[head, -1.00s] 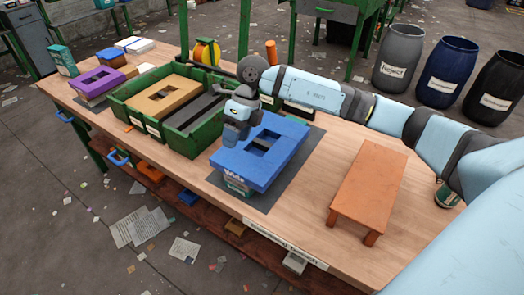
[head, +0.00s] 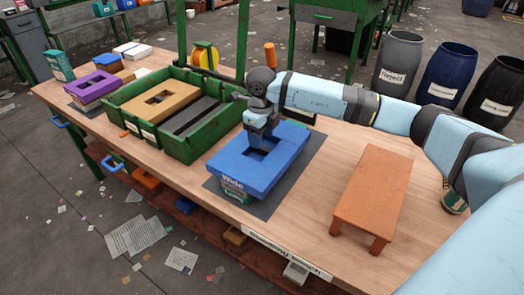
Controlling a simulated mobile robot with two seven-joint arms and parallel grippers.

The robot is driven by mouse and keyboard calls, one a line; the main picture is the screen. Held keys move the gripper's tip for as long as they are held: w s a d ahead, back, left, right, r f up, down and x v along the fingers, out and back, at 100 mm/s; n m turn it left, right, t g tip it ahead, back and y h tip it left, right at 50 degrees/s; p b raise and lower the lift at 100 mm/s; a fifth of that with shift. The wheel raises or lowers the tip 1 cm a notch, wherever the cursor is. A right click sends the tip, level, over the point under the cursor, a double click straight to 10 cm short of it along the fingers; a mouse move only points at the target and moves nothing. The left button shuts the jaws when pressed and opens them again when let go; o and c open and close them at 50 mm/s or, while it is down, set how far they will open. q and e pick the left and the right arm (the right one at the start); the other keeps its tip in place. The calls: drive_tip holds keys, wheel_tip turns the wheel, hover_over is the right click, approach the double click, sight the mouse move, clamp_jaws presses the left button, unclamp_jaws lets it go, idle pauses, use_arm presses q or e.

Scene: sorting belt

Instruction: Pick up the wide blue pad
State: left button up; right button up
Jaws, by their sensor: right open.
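The wide blue pad (head: 240,176) is a thick blue slab with a rectangular opening in its middle. It lies on top of a stack with printed lettering, on a dark grey mat (head: 291,172). My right gripper (head: 256,150) points down at the pad's central opening. Its fingertips are at or inside the opening, partly hidden, and whether they touch the pad cannot be told. It is open. My left gripper does not show.
A green crate (head: 177,146) left of the pad holds a tan pad (head: 155,104) and dark slats. A purple pad (head: 93,87) lies further left. A low orange stand (head: 372,195) is on the right. Wooden tabletop (head: 312,205) is bare between the mat and the stand.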

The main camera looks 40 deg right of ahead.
wheel_tip(320, 180, down, 5)
drive_tip(key=shift+d+r+b, duration=0.1)
drive_tip(key=shift+b, duration=0.2)
clamp_jaws()
drive_tip(key=shift+r, duration=0.15)
wheel_tip(320, 180, up, 20)
drive_tip(key=p, duration=0.2)
idle(0.3)
idle(0.4)
